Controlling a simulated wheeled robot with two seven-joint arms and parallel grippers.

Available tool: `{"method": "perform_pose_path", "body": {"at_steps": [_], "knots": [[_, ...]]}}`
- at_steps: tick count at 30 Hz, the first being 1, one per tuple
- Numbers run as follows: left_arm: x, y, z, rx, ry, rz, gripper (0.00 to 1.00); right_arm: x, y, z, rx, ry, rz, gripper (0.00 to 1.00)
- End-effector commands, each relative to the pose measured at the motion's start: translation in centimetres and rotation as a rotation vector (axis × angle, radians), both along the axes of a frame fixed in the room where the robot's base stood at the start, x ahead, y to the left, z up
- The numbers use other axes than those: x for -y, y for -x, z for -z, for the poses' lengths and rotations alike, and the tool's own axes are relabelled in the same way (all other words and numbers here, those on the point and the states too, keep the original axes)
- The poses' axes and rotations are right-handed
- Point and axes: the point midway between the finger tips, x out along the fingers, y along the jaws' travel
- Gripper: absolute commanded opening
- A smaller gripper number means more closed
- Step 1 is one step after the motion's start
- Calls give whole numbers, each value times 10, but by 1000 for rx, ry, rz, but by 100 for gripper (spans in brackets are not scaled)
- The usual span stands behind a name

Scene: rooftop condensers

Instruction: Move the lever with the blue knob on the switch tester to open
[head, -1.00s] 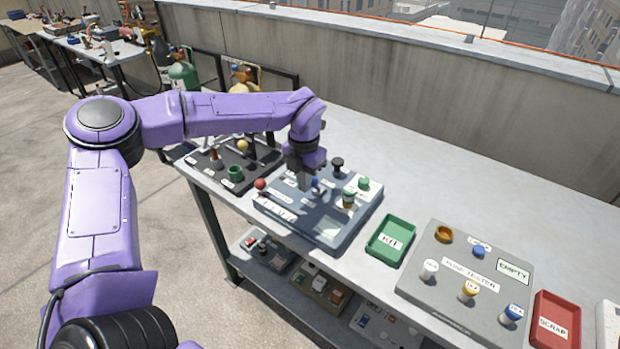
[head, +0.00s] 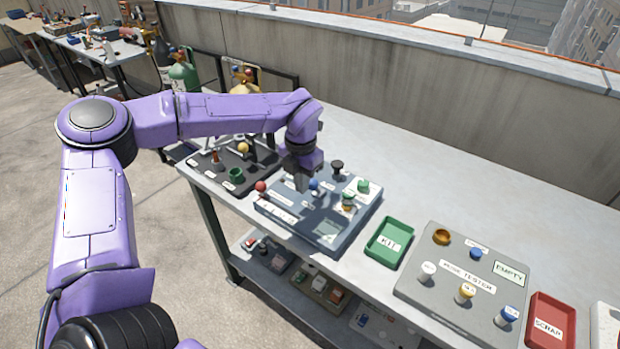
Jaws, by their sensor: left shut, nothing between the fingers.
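The switch tester is most likely the blue-grey panel (head: 270,214) on the bench; its labels are too small to read. The blue knob (head: 314,185) shows near the panel's middle, just right of my left gripper. A red knob (head: 260,186) is at the panel's left edge, a black knob (head: 337,167) at its back, and a green knob (head: 363,186) on its right. My left gripper (head: 303,184) is shut and empty, pointing down over the panel beside the blue knob. I cannot tell whether it touches the knob. The lever's shaft is mostly hidden. My right gripper is out of view.
A green KIT tray (head: 389,241), a grey tester board (head: 440,292) with several coloured knobs, and a red SCRAP tray (head: 551,320) stand to the right. A dark board (head: 215,163) with fittings is on the left. The bench's back right (head: 480,190) is clear.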

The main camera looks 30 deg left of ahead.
Motion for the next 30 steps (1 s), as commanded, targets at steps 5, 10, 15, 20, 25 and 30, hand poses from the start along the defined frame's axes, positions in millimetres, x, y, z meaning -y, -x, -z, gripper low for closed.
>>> {"method": "perform_pose_path", "body": {"at_steps": [5,10,15,20,25,30], "knots": [[0,0,-23,1,0,0,0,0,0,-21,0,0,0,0],[0,0,-39,1,0,0,0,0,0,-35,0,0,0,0],[0,0,-55,1,0,0,0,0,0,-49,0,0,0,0],[0,0,-56,0,0,0,0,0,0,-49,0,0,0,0],[0,0,-55,0,0,0,0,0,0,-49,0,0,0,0],[0,0,-55,0,0,0,0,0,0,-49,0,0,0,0]]}}
